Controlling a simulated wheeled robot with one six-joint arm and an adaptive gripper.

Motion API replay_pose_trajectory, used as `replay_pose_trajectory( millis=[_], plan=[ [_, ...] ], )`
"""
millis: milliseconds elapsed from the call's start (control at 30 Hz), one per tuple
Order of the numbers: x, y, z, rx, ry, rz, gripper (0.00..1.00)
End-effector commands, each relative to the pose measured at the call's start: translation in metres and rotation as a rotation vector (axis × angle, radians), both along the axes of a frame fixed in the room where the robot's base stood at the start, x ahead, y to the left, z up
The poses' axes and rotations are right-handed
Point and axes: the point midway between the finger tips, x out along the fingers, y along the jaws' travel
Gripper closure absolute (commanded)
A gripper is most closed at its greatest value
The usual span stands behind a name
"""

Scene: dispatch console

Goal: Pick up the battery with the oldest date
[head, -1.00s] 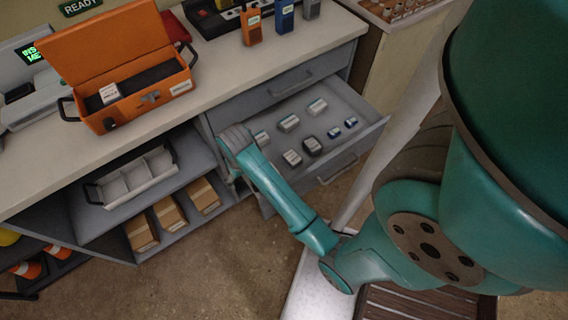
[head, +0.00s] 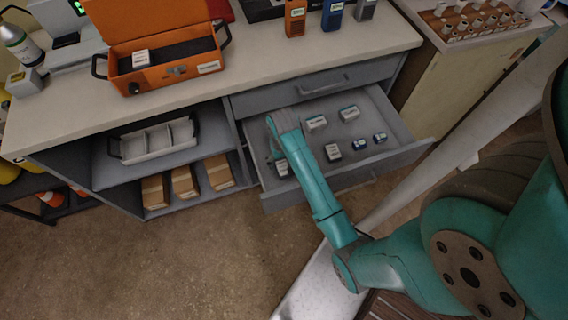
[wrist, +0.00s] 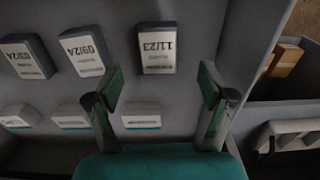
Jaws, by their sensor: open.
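The open drawer (head: 405,150) holds several labelled batteries. In the wrist view, the far row has a dark-sided battery reading 11/23 (wrist: 157,48), one reading 09/24 (wrist: 86,52), and one at the left edge ending in /24 (wrist: 26,57), partly illegible. Labels in the nearer row, such as on a white battery (wrist: 141,116), are too small to read. My gripper (wrist: 160,88) is open and empty, with the 11/23 battery just beyond and between its fingertips.
An orange case (head: 160,78) stands open on the counter (head: 75,122), with a white-labelled item inside. Shelves left of the drawer hold a white divided tray (head: 155,143) and cardboard boxes (head: 186,182).

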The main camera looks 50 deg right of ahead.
Motion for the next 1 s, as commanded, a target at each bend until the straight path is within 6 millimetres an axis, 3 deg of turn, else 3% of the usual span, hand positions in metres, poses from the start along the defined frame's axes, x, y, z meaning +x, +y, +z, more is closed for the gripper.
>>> replay_pose_trajectory(
  millis=[400, 700, 767, 1000],
  plan=[
    [0.002, -0.006, -0.047, 0.001, 0.002, 0.000, 0.19],
    [0.002, -0.006, -0.052, 0.000, 0.000, 0.000, 0.19],
    [0.002, -0.006, -0.052, 0.000, 0.000, 0.000, 0.31],
    [0.002, -0.006, -0.052, 0.000, 0.000, 0.000, 0.89]
  ],
)
